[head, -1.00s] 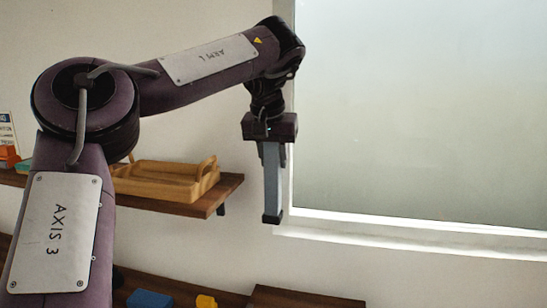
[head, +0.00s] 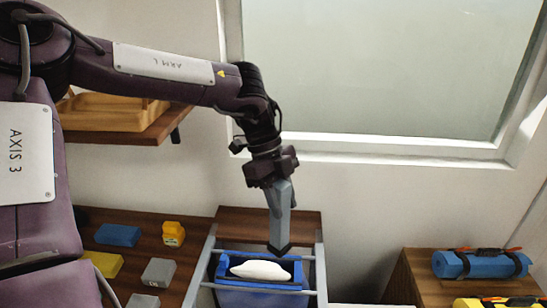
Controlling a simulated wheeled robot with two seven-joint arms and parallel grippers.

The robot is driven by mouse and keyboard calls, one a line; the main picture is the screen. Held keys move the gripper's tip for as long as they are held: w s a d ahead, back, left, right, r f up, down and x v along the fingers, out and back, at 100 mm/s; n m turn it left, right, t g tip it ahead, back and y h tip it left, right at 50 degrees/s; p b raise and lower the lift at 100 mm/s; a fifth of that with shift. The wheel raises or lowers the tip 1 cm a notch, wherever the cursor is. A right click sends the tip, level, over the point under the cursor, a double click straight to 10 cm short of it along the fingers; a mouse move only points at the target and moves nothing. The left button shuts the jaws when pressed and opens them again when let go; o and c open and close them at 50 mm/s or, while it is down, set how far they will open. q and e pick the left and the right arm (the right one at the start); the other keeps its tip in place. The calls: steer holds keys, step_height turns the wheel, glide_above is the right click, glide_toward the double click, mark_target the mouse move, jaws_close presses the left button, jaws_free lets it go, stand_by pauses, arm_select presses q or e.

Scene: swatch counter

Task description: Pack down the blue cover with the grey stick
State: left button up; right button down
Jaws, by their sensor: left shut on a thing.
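My left gripper (head: 274,181) is shut on the grey stick (head: 281,212), which hangs down, slightly tilted, with its dark lower end above the far edge of a blue open-topped container (head: 262,298). The blue material along the container's top (head: 228,285) may be the blue cover; I cannot tell it apart from the container. A white rounded thing (head: 260,270) lies in the middle of it. Whether the stick touches anything is not clear. My right gripper is not in view.
Pale rails (head: 320,272) flank the container. Blue (head: 117,235), yellow (head: 172,234) and grey (head: 159,271) blocks lie on the wooden surface at left. A strapped blue roll (head: 483,265) lies at right. A wooden tray (head: 110,112) sits on the wall shelf.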

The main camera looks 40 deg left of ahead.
mark_target(281, 249)
arm_select(q)
steer(key=shift+s+d+f+m+g, duration=0.3)
steer(key=shift+s+d+f+m, duration=0.2)
steer(key=shift+s+d+m, duration=0.15)
steer(key=shift+f+b, duration=1.2)
steer(key=shift+f, duration=0.95)
steer(key=shift+f+b, duration=3.95)
steer(key=shift+f, duration=0.55)
steer(key=shift+r, duration=0.15)
step_height(281, 249, up, 11)
steer(key=p, duration=0.7)
steer(key=shift+p, duration=0.35)
